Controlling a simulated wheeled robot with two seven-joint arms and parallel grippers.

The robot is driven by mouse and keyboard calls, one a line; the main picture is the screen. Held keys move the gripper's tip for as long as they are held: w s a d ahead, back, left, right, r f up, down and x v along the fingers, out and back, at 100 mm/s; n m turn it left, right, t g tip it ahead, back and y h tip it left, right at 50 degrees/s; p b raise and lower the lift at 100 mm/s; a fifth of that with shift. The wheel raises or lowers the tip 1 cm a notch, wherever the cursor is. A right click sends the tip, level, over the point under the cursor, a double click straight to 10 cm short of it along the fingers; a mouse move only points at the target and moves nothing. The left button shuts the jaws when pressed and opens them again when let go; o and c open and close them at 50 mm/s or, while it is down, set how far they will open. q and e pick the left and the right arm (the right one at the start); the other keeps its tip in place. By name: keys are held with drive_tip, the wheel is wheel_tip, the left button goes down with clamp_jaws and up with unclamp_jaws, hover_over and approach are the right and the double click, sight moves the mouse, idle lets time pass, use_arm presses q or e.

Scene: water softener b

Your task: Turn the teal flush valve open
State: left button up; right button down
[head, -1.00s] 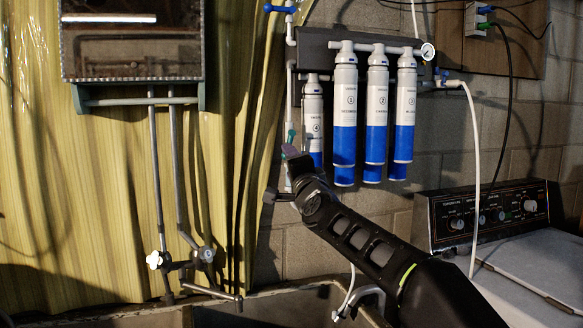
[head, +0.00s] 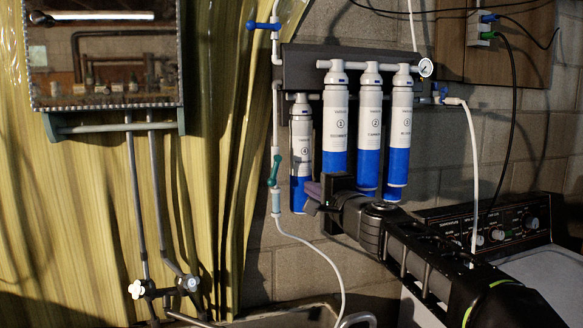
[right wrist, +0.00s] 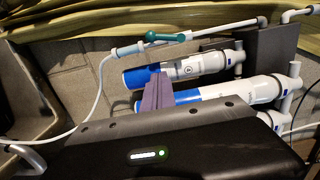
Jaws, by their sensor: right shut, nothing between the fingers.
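The teal flush valve (head: 274,170) is on the thin white vertical pipe left of the filters. Its handle lies nearly along the pipe, tilted slightly. In the right wrist view, the teal handle (right wrist: 165,38) sits across the top, close to the line of the pipe. My right gripper (head: 313,194) is shut and empty, right of and a little below the valve, apart from it, in front of the lower filters. Its purple fingers (right wrist: 158,98) are together in the right wrist view. My left gripper is not in view.
White-and-blue filter cartridges (head: 336,130) hang right of the valve, close to my right gripper. A blue valve (head: 263,26) is higher up the pipe. A white hose (head: 322,255) curves below the teal valve. A mirror cabinet (head: 104,60) hangs left, before a yellow curtain.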

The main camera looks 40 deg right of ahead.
sight(275, 171)
drive_tip(key=w+n+y+p, duration=0.1)
drive_tip(key=w+n+p, duration=0.1)
drive_tip(key=w, duration=0.8)
drive_tip(key=shift+w+f, duration=0.3)
idle(0.4)
drive_tip(key=shift+a+b, duration=0.5)
drive_tip(key=shift+a, duration=0.15)
drive_tip(key=shift+f, duration=0.1)
